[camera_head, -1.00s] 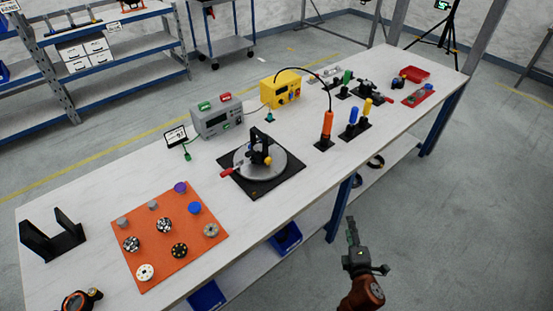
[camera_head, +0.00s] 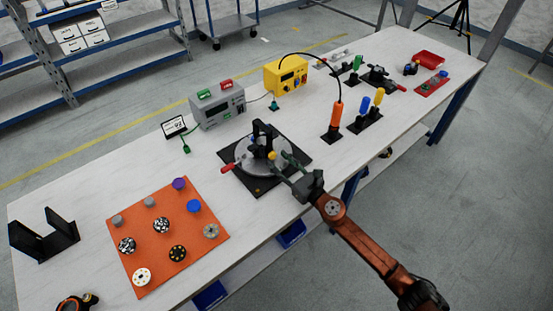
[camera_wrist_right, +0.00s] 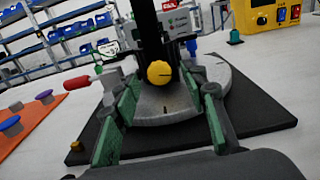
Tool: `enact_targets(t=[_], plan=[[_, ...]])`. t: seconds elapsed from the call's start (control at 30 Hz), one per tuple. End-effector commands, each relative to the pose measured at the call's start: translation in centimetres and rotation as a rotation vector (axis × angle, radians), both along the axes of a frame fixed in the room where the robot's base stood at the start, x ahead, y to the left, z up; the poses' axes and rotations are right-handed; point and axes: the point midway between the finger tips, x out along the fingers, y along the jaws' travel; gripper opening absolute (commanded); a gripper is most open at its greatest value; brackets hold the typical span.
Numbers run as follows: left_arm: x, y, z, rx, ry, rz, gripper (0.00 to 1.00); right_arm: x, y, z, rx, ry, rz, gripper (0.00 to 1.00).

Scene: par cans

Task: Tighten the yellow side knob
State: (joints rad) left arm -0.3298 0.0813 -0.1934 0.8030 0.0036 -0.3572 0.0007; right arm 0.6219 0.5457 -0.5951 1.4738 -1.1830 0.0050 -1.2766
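The yellow side knob (camera_head: 271,155) sits on the side of a black upright bracket (camera_head: 262,137) on a round grey turntable (camera_head: 245,160). In the right wrist view the yellow knob (camera_wrist_right: 159,72) faces me, with a dark line across it. My right gripper (camera_head: 286,167) is at the front right of the turntable. Its green-padded fingers (camera_wrist_right: 166,128) are spread wide, with the knob beyond them and apart from both. My left gripper is not in view.
The turntable rests on a black base plate (camera_head: 250,184) with a red-handled lever (camera_head: 228,167) at its left. An orange mat (camera_head: 150,264) with several knobs and discs lies to the left. A grey instrument (camera_head: 217,108) and a yellow one (camera_head: 286,75) stand behind. An orange-handled tool (camera_head: 337,114) stands at the right.

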Motion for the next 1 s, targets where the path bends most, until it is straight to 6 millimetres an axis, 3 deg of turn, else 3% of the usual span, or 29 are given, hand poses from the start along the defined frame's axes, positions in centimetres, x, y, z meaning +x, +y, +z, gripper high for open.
enact_targets(t=[0.13, 0.47, 1.0], plan=[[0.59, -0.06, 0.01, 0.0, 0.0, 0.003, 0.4, 1.04, 0.8, -0.08, 0.001, 0.001, 0.0, 0.4], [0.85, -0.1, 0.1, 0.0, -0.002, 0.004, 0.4, 1.26, 1.19, 0.06, 0.002, 0.0, 0.003, 0.39], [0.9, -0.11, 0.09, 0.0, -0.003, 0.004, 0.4, 1.24, 1.22, 0.03, 0.002, 0.0, 0.003, 0.02]])
